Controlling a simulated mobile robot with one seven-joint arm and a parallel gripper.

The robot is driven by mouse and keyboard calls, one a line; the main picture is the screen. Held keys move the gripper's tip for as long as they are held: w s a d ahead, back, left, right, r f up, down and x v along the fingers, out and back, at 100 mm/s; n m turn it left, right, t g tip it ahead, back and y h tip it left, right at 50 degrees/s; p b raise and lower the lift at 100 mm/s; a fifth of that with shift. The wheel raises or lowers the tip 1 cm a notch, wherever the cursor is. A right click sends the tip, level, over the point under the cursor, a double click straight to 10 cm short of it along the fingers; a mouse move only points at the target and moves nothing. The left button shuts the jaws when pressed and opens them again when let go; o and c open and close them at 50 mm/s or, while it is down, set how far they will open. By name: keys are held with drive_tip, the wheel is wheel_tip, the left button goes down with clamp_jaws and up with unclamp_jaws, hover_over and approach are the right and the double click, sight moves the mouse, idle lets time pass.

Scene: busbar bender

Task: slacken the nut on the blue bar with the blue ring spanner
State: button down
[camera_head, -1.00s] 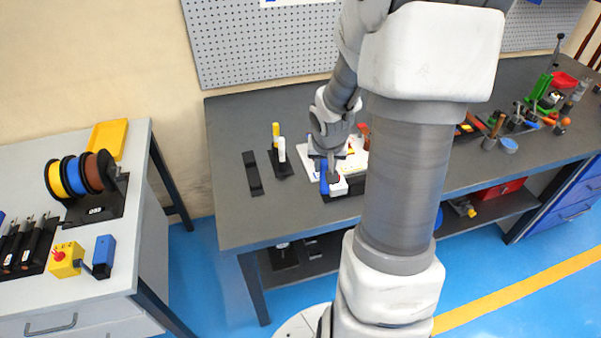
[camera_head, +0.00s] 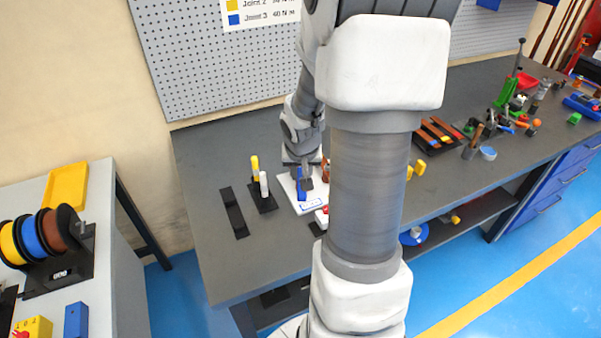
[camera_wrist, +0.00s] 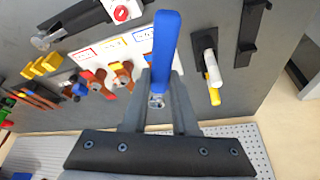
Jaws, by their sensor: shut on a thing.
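The blue ring spanner (camera_wrist: 166,45) is held in my gripper (camera_wrist: 158,103), its blue handle standing up from between the fingers in the wrist view. In the head view the spanner (camera_head: 301,186) hangs at my gripper (camera_head: 303,172), over the left end of the white board (camera_head: 284,184). A small metal nut-like part (camera_wrist: 156,101) shows between the fingertips; I cannot tell whether the ring is around it. A blue-framed label (camera_wrist: 143,34) lies beside the spanner. The blue bar and its nut are hidden or not clear behind the gripper and spanner.
Copper-coloured pieces (camera_wrist: 122,76) stand on the board near the gripper. A black holder (camera_head: 265,203) with yellow and white pens and a black strip (camera_head: 234,213) lie to the left. A pegboard (camera_head: 200,60) rises behind.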

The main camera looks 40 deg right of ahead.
wheel_tip(320, 180, down, 5)
drive_tip(key=b, duration=0.4)
drive_tip(key=shift+f+b, duration=0.1)
drive_tip(key=shift+b, duration=0.2)
